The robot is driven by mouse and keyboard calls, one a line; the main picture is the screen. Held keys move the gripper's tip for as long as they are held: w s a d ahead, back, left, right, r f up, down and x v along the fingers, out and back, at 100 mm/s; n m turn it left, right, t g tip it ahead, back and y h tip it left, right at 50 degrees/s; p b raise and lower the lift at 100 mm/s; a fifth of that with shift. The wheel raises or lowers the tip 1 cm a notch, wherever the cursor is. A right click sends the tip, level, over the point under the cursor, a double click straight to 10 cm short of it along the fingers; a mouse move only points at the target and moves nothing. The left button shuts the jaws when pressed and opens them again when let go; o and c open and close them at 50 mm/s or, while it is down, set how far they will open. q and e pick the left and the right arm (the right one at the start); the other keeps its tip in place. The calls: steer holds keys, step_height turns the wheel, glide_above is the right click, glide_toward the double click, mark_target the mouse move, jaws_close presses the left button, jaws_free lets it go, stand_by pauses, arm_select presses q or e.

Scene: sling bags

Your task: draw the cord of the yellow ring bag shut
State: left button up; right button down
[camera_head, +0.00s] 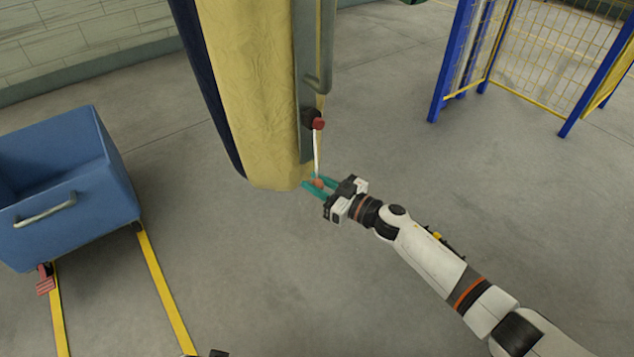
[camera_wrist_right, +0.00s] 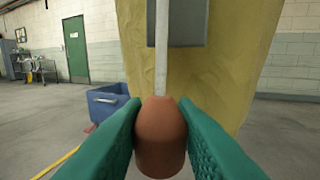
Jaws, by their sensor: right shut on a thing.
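The yellow bag (camera_head: 248,90) hangs tall at the top centre of the head view, its upper end and any ring out of frame. A pale cord (camera_head: 317,152) runs down its right side from a red-and-black fitting (camera_head: 318,123). An orange-brown knob (camera_wrist_right: 160,137) is at the cord's lower end. My right gripper (camera_head: 313,186) is shut on this knob, beside the bag's lower right edge. In the right wrist view the teal fingers grip the knob from both sides, with the cord (camera_wrist_right: 162,50) rising straight above it.
A grey plate (camera_head: 305,80) with a handle runs along the bag's right side. A dark blue surface (camera_head: 196,60) shows behind its left. A blue cart (camera_head: 95,215) stands left by yellow floor lines. A blue-and-yellow mesh frame (camera_head: 540,50) stands upper right. The floor between is clear.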

steer(key=c, duration=1.3)
jaws_free()
steer(key=shift+s+f, duration=0.1)
steer(key=shift+f, duration=0.45)
steer(key=shift+o, duration=0.8)
steer(key=shift+r, duration=0.25)
steer(key=shift+s+d, duration=0.15)
steer(key=shift+d, duration=0.1)
arm_select(q)
step_height(320, 180, down, 7)
steer(key=s+p, duration=0.2)
steer(key=shift+a+r, duration=0.15)
arm_select(e)
steer(key=v, duration=1.1)
steer(key=shift+s+d, duration=0.1)
steer(key=shift+d, duration=0.05)
